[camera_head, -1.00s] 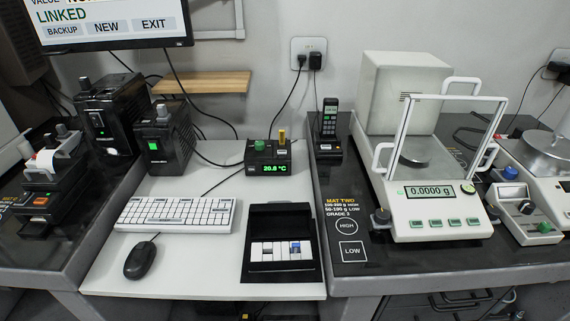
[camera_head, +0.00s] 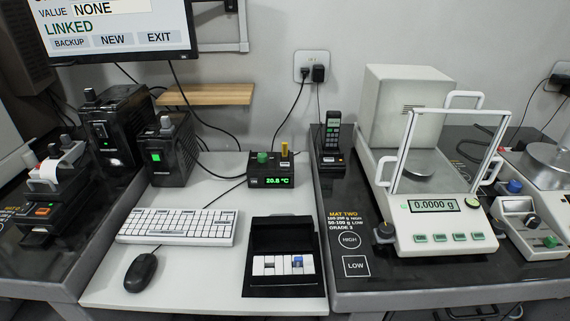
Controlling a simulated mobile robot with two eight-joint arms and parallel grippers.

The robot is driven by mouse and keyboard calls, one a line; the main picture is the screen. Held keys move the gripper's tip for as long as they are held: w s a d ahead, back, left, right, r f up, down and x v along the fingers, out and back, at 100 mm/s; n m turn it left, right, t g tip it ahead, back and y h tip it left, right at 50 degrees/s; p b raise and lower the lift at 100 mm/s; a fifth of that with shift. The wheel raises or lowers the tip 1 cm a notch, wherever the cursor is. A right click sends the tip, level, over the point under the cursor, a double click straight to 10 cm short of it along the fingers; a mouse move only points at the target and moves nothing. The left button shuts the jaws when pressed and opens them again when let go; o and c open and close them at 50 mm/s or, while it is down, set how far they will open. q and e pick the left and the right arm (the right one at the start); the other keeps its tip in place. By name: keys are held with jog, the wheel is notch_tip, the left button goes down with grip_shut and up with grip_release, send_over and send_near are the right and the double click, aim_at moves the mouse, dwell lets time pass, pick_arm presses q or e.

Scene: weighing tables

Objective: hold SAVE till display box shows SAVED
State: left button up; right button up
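The small black display box (camera_head: 272,182) stands at the back of the white desk and its green readout shows 20.8 °C. It has a green knob (camera_head: 263,158) and a yellow post (camera_head: 284,151) on top. No label reading SAVE is legible in this view, so I cannot tell which control it is. The wall screen (camera_head: 112,25) shows VALUE NONE, LINKED, and the keys BACKUP, NEW and EXIT. Neither of my grippers is in view.
A keyboard (camera_head: 178,226), a mouse (camera_head: 141,272) and an open black case (camera_head: 284,242) lie on the white desk (camera_head: 205,280). At right, a balance (camera_head: 446,226) reads 0.0000 g. Black devices (camera_head: 169,150) stand at left. Bare desk shows around the keyboard.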

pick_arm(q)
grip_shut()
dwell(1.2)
